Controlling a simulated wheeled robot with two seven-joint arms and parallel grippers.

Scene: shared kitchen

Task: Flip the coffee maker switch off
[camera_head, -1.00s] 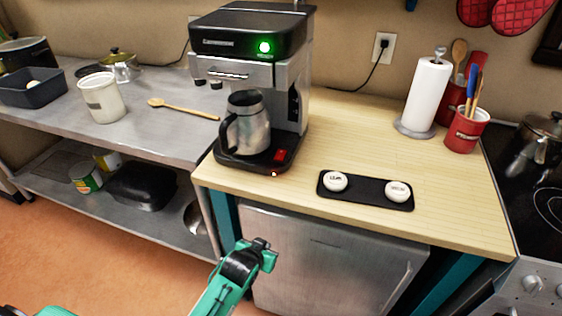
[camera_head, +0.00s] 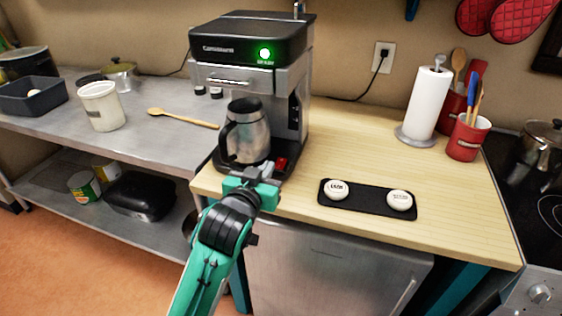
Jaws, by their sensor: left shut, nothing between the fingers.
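The coffee maker (camera_head: 250,42) stands on the left end of the wooden counter, black on top with a lit green light (camera_head: 265,53). A metal carafe (camera_head: 248,132) sits on its base. The red switch (camera_head: 281,162) is at the base's front right. My left gripper (camera_head: 266,171) is shut and empty, just in front of the base and close below the switch; I cannot tell whether it touches. It hides part of the base's front edge, including where the small red light was. My right gripper is not in view.
A black tray (camera_head: 368,204) with two white round containers lies right of the coffee maker. A paper towel roll (camera_head: 425,103) and a red utensil cup (camera_head: 467,138) stand farther right, by the stove. A wooden spoon (camera_head: 182,118) lies on the metal table at left.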

